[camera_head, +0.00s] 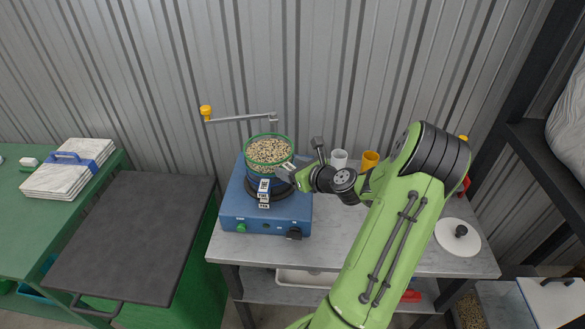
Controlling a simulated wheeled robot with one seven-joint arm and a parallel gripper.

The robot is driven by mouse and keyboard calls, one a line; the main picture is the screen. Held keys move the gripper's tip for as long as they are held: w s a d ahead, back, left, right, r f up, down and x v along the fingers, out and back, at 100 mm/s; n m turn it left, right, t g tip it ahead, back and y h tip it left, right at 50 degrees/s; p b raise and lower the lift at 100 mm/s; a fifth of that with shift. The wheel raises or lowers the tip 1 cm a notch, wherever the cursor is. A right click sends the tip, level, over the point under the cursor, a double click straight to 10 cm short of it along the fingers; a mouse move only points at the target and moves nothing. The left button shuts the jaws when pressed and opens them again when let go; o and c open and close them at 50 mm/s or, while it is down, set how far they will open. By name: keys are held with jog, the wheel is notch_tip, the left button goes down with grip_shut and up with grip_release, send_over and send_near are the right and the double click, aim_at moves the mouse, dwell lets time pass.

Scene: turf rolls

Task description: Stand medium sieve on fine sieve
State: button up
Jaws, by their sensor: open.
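A sieve with a green rim (248,145), full of speckled grains or pebbles, is the top of a round stack. The stack stands on a blue shaker box (235,206) on the grey bench. Several small labels (264,185) show one below another on the front of the stack. They are too small to read, so I cannot tell which sieve is medium and which is fine. My gripper (286,173) is open at the right side of the stack, close to the top sieve's wall. Whether it touches is unclear, and my wrist hides part of that side.
A crank arm with a yellow knob (206,112) reaches over behind the stack. A white cup (339,159) and an orange cup (370,160) stand behind my arm. The corrugated wall is close behind.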

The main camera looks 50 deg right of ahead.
jog(key=v, duration=1.2)
jog(key=w+a+r+n+g+y, duration=0.15)
jog(key=a+n+g, duration=0.25)
jog(key=a+n, duration=0.65)
jog(key=w+a+r+n+g+y, duration=0.1)
jog(key=w+a+n+g+y, duration=0.15)
jog(key=a+n, duration=0.8)
jog(key=s+a+r+n+g+h, duration=0.1)
jog(key=s+a+r+n+h, duration=0.1)
jog(key=s+a+r+n, duration=0.4)
jog(key=s+a+n+p, duration=0.1)
jog(key=s+a+n, duration=0.3)
jog(key=n, duration=0.6)
jog(key=shift+s, duration=1.05)
jog(key=shift+r, duration=0.1)
